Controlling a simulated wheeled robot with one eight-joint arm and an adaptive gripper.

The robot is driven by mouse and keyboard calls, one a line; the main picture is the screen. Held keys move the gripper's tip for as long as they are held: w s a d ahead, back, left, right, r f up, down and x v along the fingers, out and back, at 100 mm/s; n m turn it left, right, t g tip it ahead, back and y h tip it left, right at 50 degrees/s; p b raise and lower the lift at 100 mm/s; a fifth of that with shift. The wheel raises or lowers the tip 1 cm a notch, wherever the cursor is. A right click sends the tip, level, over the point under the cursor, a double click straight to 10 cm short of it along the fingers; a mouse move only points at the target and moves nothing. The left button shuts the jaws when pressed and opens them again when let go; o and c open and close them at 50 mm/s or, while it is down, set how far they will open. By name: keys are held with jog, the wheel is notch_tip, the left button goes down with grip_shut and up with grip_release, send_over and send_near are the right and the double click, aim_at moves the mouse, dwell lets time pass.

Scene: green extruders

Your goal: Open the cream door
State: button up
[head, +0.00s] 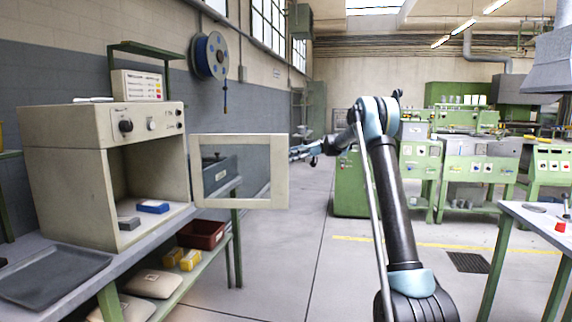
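The cream door (279,172) is a pale frame around a see-through pane. It stands swung wide open from the right side of the cream cabinet (70,175) on the bench at left. The cabinet's inside shows, with a blue block (152,207) and a grey block (129,223) on its floor. My gripper (299,152) is at the end of my outstretched arm, just right of the door's upper outer corner in the picture. It looks apart from the door, but depth is hard to judge. The fingers are too small to tell whether they are open.
A dark tray (52,275) lies on the bench in front of the cabinet. A dark red bin (201,234) and sacks (152,283) sit on the shelf below. A grey-topped table (540,228) stands at right. Green machines line the back. The floor between is clear.

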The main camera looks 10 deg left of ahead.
jog(key=shift+w+f, duration=0.2)
jog(key=shift+f, duration=0.05)
jog(key=shift+w+f, duration=0.1)
jog(key=shift+c, duration=0.8)
jog(key=c, duration=0.4)
jog(key=shift+d+f+m, duration=0.15)
jog(key=shift+f+m, duration=0.05)
jog(key=shift+m, duration=0.2)
grip_shut()
jog(key=s+d+f+m+t+y, duration=0.2)
jog(key=d+f+m+t, duration=0.35)
jog(key=m, duration=0.75)
jog(key=s+d+f+m+t+y, duration=0.25)
jog(key=d+m+t, duration=0.5)
jog(key=m, duration=0.65)
jog(key=a+t, duration=0.1)
jog(key=a, duration=0.9)
jog(key=shift+s+a+f, duration=0.2)
jog(key=shift+s+f, duration=0.15)
jog(key=shift+f, duration=0.05)
